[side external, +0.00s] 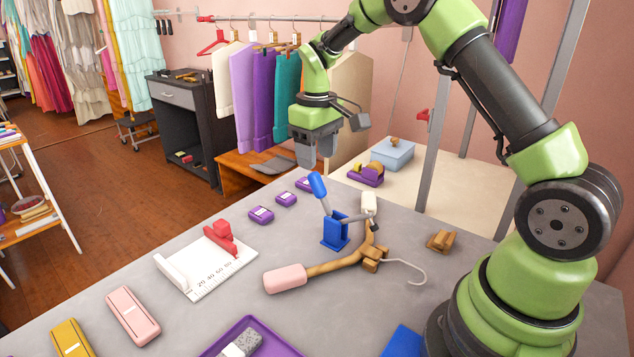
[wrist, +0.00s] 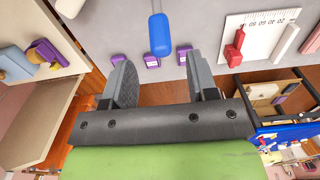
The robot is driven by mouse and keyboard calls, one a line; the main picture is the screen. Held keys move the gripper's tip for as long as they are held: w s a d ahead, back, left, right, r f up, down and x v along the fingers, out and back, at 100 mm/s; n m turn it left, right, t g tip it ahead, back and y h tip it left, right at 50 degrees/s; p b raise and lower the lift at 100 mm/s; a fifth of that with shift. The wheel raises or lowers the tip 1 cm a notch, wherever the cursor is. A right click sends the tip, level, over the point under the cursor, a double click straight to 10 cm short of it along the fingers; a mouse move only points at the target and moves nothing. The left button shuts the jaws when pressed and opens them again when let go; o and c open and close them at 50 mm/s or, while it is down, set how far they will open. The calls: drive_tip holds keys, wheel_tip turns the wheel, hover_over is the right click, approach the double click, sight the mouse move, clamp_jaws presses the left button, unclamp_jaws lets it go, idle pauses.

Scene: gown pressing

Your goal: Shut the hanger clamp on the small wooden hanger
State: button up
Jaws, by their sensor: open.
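The hanger clamp has a blue base (side external: 335,231) on the grey table and a blue-gripped handle (side external: 317,185) that stands up, tilted slightly left. The handle's blue grip also shows at the top of the wrist view (wrist: 159,35). A grey metal clamp arm reaches right from the base towards the hanger; whether it touches the wood is unclear. The small wooden hanger (side external: 335,265) lies beside the clamp, with a pink end, a cream end and a metal hook. My gripper (side external: 315,155) is open and empty, pointing down above and behind the handle. Its fingers (wrist: 160,75) are apart.
A white measuring board with a red block (side external: 220,236) lies left of the clamp. Several purple boxes (side external: 261,215) line the table's back edge. A wooden block (side external: 441,240) sits right of the hanger. A purple tray (side external: 216,350) is in front. A garment rail stands behind.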

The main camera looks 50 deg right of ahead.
sight(317, 175)
wheel_tip(317, 175, down, 7)
drive_tip(key=shift+r, duration=0.1)
idle(0.3)
clamp_jaws()
